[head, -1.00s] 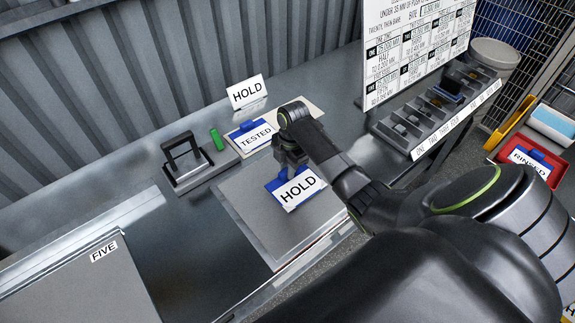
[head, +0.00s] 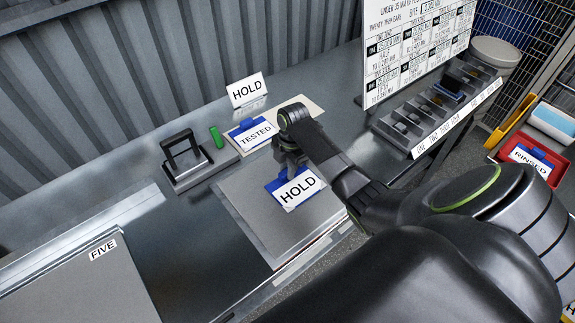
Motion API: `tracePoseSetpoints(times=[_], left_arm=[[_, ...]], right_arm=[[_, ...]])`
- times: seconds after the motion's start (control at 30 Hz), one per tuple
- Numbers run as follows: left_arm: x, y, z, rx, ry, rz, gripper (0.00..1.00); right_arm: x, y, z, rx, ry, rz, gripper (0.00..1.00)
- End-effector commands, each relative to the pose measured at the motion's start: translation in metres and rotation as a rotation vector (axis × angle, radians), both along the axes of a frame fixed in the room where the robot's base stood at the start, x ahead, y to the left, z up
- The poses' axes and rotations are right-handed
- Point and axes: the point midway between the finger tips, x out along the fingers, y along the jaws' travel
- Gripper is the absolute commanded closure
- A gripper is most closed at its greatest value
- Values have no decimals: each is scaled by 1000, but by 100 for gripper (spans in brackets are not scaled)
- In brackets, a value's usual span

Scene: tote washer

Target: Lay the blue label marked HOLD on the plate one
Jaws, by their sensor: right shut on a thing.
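The blue label marked HOLD (head: 297,189) has a white face with black letters and a blue edge. It is over the grey plate (head: 255,215) in the middle of the bench. My right gripper (head: 288,168) is shut on the label's blue upper edge. I cannot tell whether the label touches the plate. The plate's own marking is hidden or not visible. My left gripper is not in view.
A TESTED label (head: 253,138) lies behind the plate, near a standing HOLD sign (head: 247,90). A black-handled block (head: 184,162) and a green cylinder (head: 216,137) stand left. A plate marked FIVE (head: 75,285) is at front left. A slotted rack (head: 435,107) stands right.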

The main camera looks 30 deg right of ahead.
Motion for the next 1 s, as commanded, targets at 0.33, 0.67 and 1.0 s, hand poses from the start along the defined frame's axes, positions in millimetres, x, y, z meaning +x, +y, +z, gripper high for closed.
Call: tracePoseSetpoints(times=[0.33, 0.67, 1.0], left_arm=[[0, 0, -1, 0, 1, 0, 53], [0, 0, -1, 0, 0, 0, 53], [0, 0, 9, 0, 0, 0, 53]], right_arm=[[0, 0, -2, 0, 1, 0, 54], [0, 0, -2, 0, 1, 0, 54], [0, 0, 7, 0, 1, 0, 54]])
